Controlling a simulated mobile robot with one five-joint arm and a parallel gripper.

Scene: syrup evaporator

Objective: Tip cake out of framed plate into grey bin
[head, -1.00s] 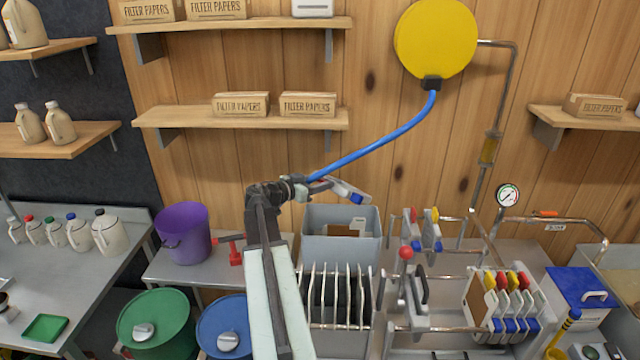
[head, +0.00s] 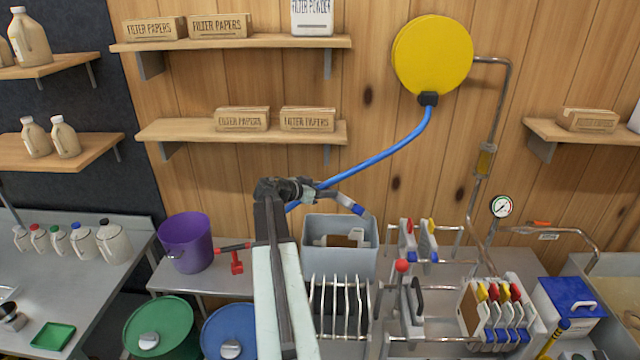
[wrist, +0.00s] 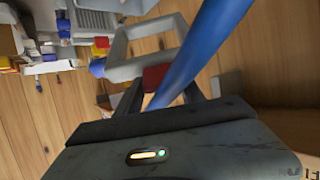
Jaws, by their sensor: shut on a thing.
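My gripper (head: 312,191) is shut on a framed plate (head: 340,199), above and behind the grey bin (head: 340,262). In the head view the plate shows as a thin grey bar, sloping down to the right to a blue end. In the wrist view the plate (wrist: 124,73) is a grey frame with a red part at the jaws and a blue corner. Brown wood shows through its opening; I see no cake in it. Brown and white pieces (head: 346,240) lie inside the bin. A blue hose crosses close to my gripper in the wrist view.
The blue hose (head: 385,153) runs from a yellow disc (head: 432,55) to my gripper area. A filter press (head: 490,312) is at right, a purple bucket (head: 186,243) at left. Shelves hang behind.

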